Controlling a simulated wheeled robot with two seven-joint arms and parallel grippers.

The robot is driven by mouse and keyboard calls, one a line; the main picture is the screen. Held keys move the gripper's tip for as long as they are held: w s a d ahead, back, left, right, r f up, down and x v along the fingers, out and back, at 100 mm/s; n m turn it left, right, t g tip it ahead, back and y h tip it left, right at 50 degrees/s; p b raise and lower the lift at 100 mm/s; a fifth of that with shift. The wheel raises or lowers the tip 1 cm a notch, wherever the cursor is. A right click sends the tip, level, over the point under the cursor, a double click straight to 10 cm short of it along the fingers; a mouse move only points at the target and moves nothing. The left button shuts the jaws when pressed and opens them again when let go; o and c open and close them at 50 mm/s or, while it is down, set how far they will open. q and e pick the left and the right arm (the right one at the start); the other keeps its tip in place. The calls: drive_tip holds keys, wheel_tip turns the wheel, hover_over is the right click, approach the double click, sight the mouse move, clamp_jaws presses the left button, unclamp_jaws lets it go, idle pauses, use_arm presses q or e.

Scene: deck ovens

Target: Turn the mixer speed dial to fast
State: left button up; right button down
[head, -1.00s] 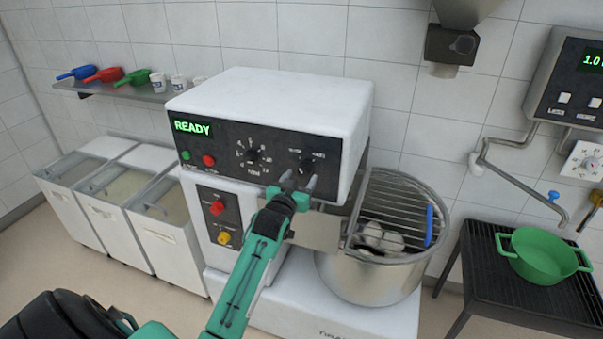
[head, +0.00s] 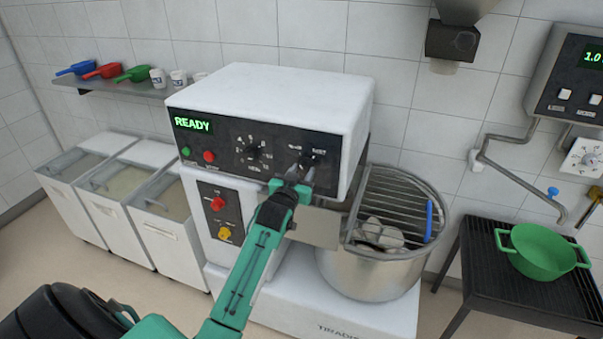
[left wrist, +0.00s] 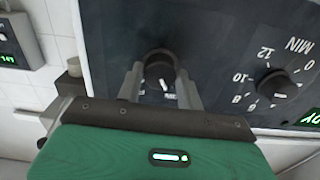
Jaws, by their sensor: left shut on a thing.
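The mixer (head: 275,95) is a white machine with a dark control panel (head: 225,150) and a green READY display. The speed dial (head: 308,160) is the small dark knob at the panel's right, partly hidden by my fingers. In the left wrist view the dial (left wrist: 160,66) shows a white mark on its face. My left gripper (head: 301,173) reaches up to it from below, shut on the dial with one finger on each side. In the left wrist view my left gripper (left wrist: 160,84) also straddles the knob. My right gripper is out of view.
A numbered timer dial (head: 253,153) sits left of the speed dial, with green and red buttons beyond it. A steel bowl (head: 370,275) with a wire guard (head: 400,205) stands right of my forearm. A green pot (head: 542,258) rests on a dark stand at the right.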

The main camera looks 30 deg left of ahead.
use_arm(q)
drive_tip(key=m, duration=0.3)
drive_tip(key=shift+r+p, duration=0.1)
drive_tip(key=shift+p, duration=0.25)
drive_tip(key=m, duration=0.3)
drive_tip(key=shift+m+p, duration=0.35)
drive_tip(key=shift+m, duration=0.05)
drive_tip(key=m, duration=0.2)
drive_tip(key=shift+m, duration=0.3)
drive_tip(key=m, duration=0.3)
drive_tip(key=shift+p, duration=0.4)
drive_tip(key=shift+m, duration=0.7)
